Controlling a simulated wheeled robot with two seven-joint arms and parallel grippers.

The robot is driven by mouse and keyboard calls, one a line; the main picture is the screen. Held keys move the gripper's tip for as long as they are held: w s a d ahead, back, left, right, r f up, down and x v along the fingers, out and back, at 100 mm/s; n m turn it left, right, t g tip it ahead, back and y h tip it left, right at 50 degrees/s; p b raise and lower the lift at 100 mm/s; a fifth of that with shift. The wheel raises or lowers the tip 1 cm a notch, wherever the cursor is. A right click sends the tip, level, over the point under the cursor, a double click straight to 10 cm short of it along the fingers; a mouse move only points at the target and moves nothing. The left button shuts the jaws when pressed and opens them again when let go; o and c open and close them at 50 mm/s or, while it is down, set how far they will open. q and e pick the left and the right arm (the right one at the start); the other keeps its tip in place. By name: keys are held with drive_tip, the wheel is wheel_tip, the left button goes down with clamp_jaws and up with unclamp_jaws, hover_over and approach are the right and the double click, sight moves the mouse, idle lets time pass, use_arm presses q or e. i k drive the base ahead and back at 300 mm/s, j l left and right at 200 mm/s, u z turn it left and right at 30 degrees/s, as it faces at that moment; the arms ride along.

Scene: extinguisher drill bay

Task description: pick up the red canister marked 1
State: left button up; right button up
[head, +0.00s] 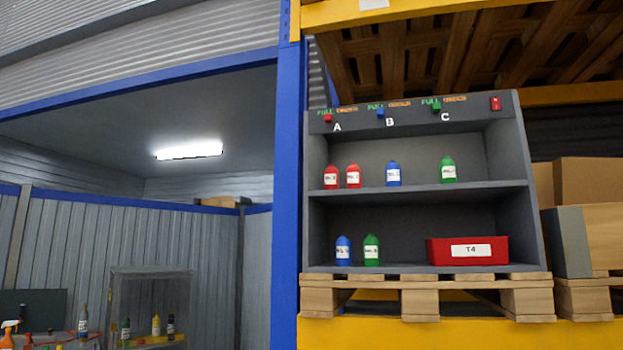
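Two red canisters stand upright side by side on the upper shelf of a dark grey cabinet (416,188), under the letter A. The left red canister (331,177) and the right red canister (353,177) both carry white labels. The label print is too small to tell which one is marked 1. Neither of my grippers is in the head view.
A blue canister (394,173) and a green canister (448,170) share the upper shelf. Below stand another blue canister (343,251), a green one (372,250) and a red T4 box (467,251). A blue post (286,190) rises left of the cabinet.

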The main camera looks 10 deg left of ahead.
sight(331, 173)
drive_tip(key=i+j+u, duration=0.2)
drive_tip(key=i+j, duration=0.6)
drive_tip(key=i, duration=0.15)
